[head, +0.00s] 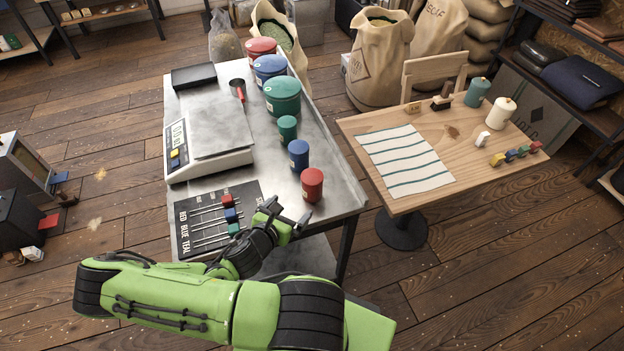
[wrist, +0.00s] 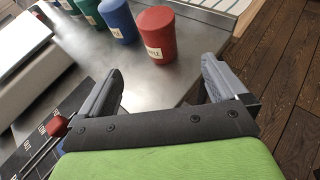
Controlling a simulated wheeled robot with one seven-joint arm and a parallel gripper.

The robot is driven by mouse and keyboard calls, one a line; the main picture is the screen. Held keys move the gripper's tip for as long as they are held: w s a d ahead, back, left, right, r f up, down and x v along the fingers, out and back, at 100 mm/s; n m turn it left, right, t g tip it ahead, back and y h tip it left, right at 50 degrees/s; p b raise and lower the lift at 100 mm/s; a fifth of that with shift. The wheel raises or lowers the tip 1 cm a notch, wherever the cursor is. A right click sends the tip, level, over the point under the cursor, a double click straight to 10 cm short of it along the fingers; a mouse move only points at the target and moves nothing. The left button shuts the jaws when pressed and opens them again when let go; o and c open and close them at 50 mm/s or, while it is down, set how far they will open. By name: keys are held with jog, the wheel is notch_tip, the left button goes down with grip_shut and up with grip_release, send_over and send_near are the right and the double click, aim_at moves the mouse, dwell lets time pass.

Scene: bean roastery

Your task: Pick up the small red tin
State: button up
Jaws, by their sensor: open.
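The small red tin (head: 312,185) stands upright near the front right corner of the steel table (head: 335,165). It is the nearest in a row with a small blue tin (head: 298,154) and a small teal tin (head: 287,128). My gripper (head: 289,222) is open and empty, low over the table's front edge. In the wrist view the red tin (wrist: 156,35) stands beyond the open fingers (wrist: 158,88), with a pale label on its side. The fingers do not touch it.
Large red (head: 262,50), blue (head: 271,69) and teal (head: 282,96) tins stand farther back. A scale (head: 209,145) and a slider panel (head: 215,215) with coloured knobs occupy the left side. A wooden table (head: 440,200) stands to the right across a gap.

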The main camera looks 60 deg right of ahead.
jog(key=b, duration=0.7)
send_near(308, 190)
jog(key=x, duration=0.3)
jog(key=shift+d+f, duration=0.15)
jog(key=shift+f, duration=0.25)
jog(key=shift+d+f+b, duration=0.2)
jog(key=shift+d+b, duration=0.05)
jog(key=shift+b, duration=0.4)
jog(key=d+b, duration=0.1)
jog(key=b, duration=0.1)
jog(key=shift+d+f+b, duration=0.1)
jog(key=shift+f+b, duration=0.05)
jog(key=shift+b, duration=0.2)
jog(key=b+x, duration=0.2)
jog(key=shift+f+b, duration=0.1)
jog(key=shift+b, duration=0.25)
jog(key=shift+d+b, duration=0.25)
jog(key=shift+b, duration=0.25)
jog(key=shift+d, duration=0.6)
jog(key=x, duration=0.4)
jog(key=shift+w+d, duration=0.1)
jog(key=shift+d, duration=0.25)
jog(key=shift+a+r, duration=0.15)
jog(key=shift+r, duration=0.05)
jog(key=c, duration=1.1)
